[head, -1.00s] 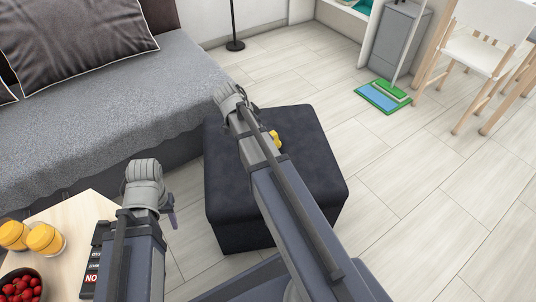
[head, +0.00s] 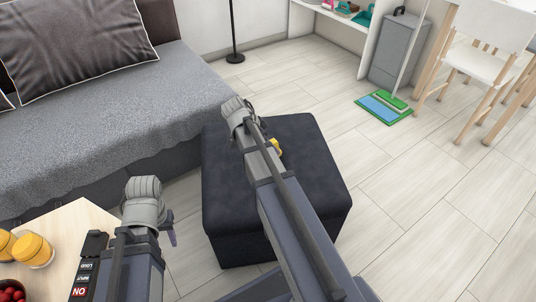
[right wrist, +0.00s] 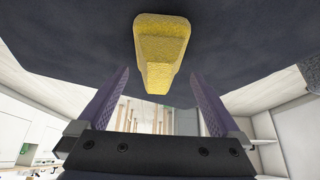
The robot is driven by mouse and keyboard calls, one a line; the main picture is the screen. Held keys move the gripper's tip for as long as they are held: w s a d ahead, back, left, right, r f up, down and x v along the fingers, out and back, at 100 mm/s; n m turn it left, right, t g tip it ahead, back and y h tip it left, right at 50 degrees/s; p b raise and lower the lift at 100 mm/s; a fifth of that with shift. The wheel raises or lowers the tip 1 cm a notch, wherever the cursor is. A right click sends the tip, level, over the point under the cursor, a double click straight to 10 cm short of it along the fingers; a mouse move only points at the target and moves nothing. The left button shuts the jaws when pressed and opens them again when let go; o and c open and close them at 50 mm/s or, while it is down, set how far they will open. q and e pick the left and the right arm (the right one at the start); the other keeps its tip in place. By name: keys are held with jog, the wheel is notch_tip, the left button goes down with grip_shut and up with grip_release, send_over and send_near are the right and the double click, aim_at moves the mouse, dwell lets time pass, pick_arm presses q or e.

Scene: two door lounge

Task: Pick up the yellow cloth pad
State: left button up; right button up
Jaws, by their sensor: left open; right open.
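The yellow cloth pad (head: 276,147) lies on top of the dark ottoman (head: 320,165), partly hidden behind my right arm in the head view. In the right wrist view the pad (right wrist: 162,42) shows whole, against the dark ottoman top. My right gripper (right wrist: 160,76) is open, its two purple fingers apart with the near end of the pad lined up between them; I see no contact. My left gripper (head: 170,228) is open and empty, between the wooden table and the ottoman, away from the pad.
A grey sofa (head: 120,110) with a cushion stands at left. A wooden table (head: 70,222) at lower left holds orange-yellow jars (head: 34,252) and a bowl of red fruit (head: 12,294).

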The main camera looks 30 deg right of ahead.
jog(key=b+x, duration=0.3)
jog(key=x, duration=0.1)
jog(key=shift+a+f, duration=0.1)
jog(key=shift+a, duration=0.05)
jog(key=shift+s, duration=0.1)
jog(key=shift+c, duration=0.4)
jog(key=c, duration=1.1)
notch_tip(320, 180, up, 10)
jog(key=p, duration=1)
